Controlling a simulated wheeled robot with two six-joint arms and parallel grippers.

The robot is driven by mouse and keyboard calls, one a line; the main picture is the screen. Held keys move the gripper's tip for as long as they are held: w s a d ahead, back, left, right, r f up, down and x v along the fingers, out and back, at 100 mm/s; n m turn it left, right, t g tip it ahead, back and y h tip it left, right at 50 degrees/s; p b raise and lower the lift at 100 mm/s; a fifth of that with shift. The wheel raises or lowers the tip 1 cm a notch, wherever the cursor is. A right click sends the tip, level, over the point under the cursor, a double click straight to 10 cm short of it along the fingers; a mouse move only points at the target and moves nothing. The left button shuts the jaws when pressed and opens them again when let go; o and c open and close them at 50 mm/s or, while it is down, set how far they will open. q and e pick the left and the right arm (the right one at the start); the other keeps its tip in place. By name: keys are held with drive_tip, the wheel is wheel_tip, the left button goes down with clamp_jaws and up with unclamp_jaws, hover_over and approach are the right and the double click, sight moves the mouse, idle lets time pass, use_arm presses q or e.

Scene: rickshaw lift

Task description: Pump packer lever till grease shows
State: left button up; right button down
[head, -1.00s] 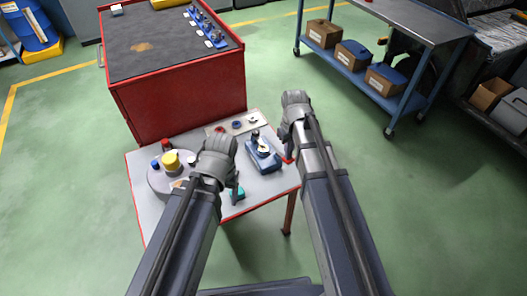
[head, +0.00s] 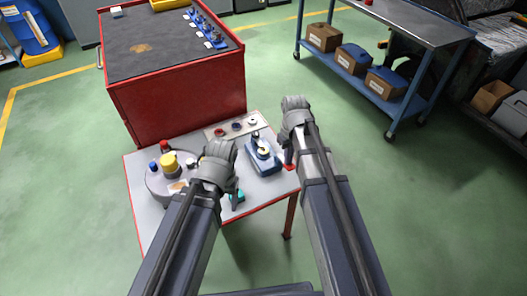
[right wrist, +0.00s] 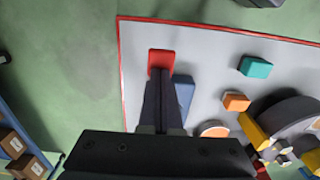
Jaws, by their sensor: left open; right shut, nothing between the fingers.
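A blue device with a pale round part on top, apparently the packer (head: 265,160), sits on the right of the small red-edged table (head: 258,190). A red block (head: 290,167) is at the table's right edge; it also shows in the right wrist view (right wrist: 161,59). My right gripper (head: 288,158) is shut and empty, with its fingertips at the red block; contact is unclear. A blue body (right wrist: 184,92) is partly hidden behind the fingers in that view. My left gripper (head: 236,198) is open near a teal block (head: 240,196). No grease is discernible.
A round grey unit (head: 158,184) with a yellow cap stands on the table's left. A strip with several rings (head: 232,127) lies at the back. A red cabinet (head: 185,98) stands behind the table. A blue shelf cart (head: 375,85) with boxes is at right. Green floor is clear between.

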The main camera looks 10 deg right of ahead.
wheel_tip(320, 180, up, 8)
drive_tip(key=p, duration=0.7)
idle(0.6)
wheel_tip(320, 180, up, 2)
drive_tip(key=n+p, duration=0.2)
drive_tip(key=n, duration=0.4)
drive_tip(key=shift+r+p, duration=0.15)
drive_tip(key=shift+p, duration=0.25)
wheel_tip(320, 180, down, 7)
drive_tip(key=b, duration=0.6)
drive_tip(key=shift+r+b, duration=0.15)
drive_tip(key=shift+b, duration=0.2)
